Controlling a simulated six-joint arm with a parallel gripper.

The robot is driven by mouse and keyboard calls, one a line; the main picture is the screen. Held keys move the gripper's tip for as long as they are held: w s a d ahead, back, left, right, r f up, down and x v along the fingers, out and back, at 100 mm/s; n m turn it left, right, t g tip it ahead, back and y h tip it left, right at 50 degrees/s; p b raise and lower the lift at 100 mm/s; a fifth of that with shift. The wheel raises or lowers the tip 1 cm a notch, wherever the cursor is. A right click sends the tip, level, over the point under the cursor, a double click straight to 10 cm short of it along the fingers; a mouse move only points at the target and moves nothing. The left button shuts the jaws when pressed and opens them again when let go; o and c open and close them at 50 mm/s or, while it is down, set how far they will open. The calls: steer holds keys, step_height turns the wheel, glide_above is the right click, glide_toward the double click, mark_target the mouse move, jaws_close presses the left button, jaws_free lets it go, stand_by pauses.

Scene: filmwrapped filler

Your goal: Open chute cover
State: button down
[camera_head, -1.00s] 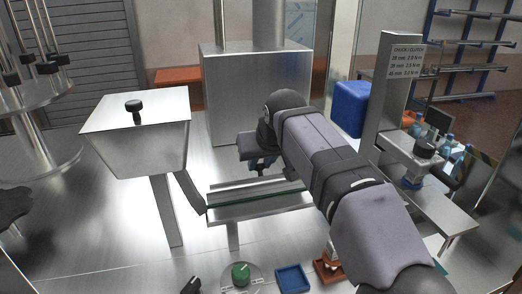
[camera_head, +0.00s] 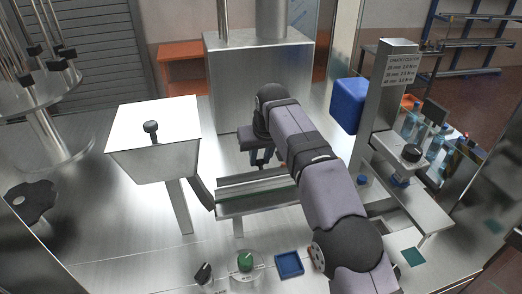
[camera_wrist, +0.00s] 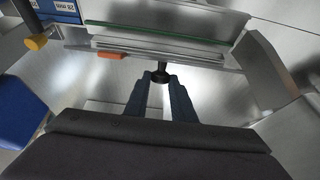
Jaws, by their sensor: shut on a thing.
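My gripper (camera_wrist: 160,88) points down behind the narrow metal rail. In the wrist view its two blue-grey fingers are closed around a small dark knob (camera_wrist: 160,76). In the head view my gripper (camera_head: 262,158) is partly hidden by my arm, and the knob cannot be made out there. Whether the knob sits on the chute cover cannot be told, as the surface under it is largely hidden. A metal hopper (camera_head: 153,160) stands to the left, its pale lid flat on top with a black knob (camera_head: 151,128).
The rail (camera_head: 250,190) with a green strip lies in front of my gripper. A blue bin (camera_head: 348,104) and a metal post with a label (camera_head: 402,68) stand to the right. A large metal box (camera_head: 258,85) stands behind. A blue tray (camera_head: 289,264) lies in front.

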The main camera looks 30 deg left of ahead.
mark_target(262, 170)
steer(key=shift+w+a+r+p, duration=0.2)
steer(key=shift+p, duration=0.2)
steer(key=c, duration=1.6)
jaws_free()
steer(key=shift+o, duration=0.4)
steer(key=shift+f, duration=0.1)
steer(key=shift+s, duration=0.1)
steer(key=shift+v, duration=3.7)
